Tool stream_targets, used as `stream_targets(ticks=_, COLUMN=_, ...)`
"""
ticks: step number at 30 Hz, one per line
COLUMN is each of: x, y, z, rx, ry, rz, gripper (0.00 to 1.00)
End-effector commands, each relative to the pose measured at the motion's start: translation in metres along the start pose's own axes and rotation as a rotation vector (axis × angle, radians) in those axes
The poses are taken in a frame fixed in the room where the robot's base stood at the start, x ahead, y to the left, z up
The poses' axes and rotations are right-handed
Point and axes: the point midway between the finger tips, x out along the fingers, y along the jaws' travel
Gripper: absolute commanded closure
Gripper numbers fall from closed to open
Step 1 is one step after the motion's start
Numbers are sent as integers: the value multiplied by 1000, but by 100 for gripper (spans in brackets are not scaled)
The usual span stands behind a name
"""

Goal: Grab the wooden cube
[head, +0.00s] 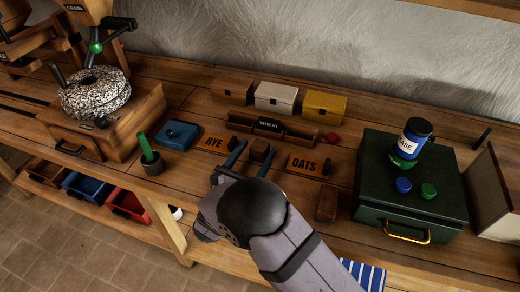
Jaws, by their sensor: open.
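A small dark brown wooden cube (260,148) sits on the bench between the RYE and OATS plates. My gripper (256,151) reaches over the bench from the lower right, with its two blue-grey fingers apart and pointing toward the back. The cube shows between the fingers, nearer the right one. I cannot tell whether a finger touches it or how high the fingers are above the bench. The gripper's body hides the bench just in front.
The RYE plate (213,142) and OATS plate (304,163) flank the cube. A dark wooden WHEAT rack (268,126) stands behind. A brown block (326,204) and a green toolbox (400,205) are at right. A potted green item (150,158) and blue box (177,135) are at left.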

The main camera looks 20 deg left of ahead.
Motion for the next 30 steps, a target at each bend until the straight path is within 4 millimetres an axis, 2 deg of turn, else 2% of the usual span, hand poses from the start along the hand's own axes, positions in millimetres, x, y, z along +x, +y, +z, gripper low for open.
stream_targets(ticks=8, x=9, y=-1, z=0, rx=-1, ry=0, rz=-1, gripper=39)
stream_targets(ticks=15, x=42, y=-1, z=2, rx=-1, ry=0, rz=-3, gripper=39)
stream_targets(ticks=21, x=60, y=0, z=1, rx=-1, ry=0, rz=-1, gripper=39)
stream_targets(ticks=30, x=63, y=0, z=0, rx=-1, ry=0, rz=1, gripper=39)
